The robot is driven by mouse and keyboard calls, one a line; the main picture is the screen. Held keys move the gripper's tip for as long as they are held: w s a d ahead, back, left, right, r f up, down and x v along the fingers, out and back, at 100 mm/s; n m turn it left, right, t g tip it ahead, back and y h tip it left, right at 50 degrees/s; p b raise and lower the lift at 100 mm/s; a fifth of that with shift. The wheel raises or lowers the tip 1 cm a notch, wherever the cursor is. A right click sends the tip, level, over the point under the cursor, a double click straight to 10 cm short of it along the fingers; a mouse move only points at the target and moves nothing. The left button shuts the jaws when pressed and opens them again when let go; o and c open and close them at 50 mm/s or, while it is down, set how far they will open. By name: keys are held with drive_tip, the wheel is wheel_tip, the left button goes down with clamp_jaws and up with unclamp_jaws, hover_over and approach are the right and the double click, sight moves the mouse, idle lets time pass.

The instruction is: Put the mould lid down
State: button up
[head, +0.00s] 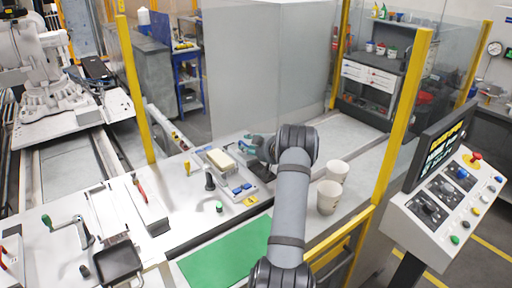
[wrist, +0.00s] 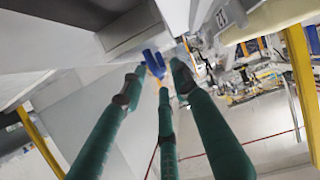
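A cream rectangular block (head: 220,160) sits on a pale fixture plate (head: 251,180) on the bench in the head view. It may be the mould or its lid; I cannot tell which. My gripper (head: 253,143) has teal fingers and is just right of and behind the block, apart from it as far as I can see. In the wrist view the three fingers (wrist: 156,75) stand apart at their tips, and no lid shows between them. A blue shape shows near the tips; I cannot tell what it is or how far away.
Two blue pieces (head: 241,188) and a dark upright knob (head: 209,180) are on the fixture's front side. A green mat (head: 228,256) lies in front. Yellow posts (head: 403,115) and clear panels border the bench.

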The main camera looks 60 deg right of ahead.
drive_tip(key=b+v, duration=0.2)
drive_tip(key=v, duration=0.9)
drive_tip(key=shift+s, duration=0.25)
drive_tip(key=p+x, duration=0.3)
drive_tip(key=x, duration=0.9)
drive_tip(key=shift+w, duration=0.2)
wheel_tip(320, 180, up, 3)
drive_tip(key=shift+s+r+b, duration=0.2)
drive_tip(key=shift+r+b, duration=0.05)
drive_tip(key=shift+b, duration=0.3)
drive_tip(key=shift+s+r, duration=0.15)
drive_tip(key=shift+r, duration=0.25)
drive_tip(key=shift+s, duration=0.1)
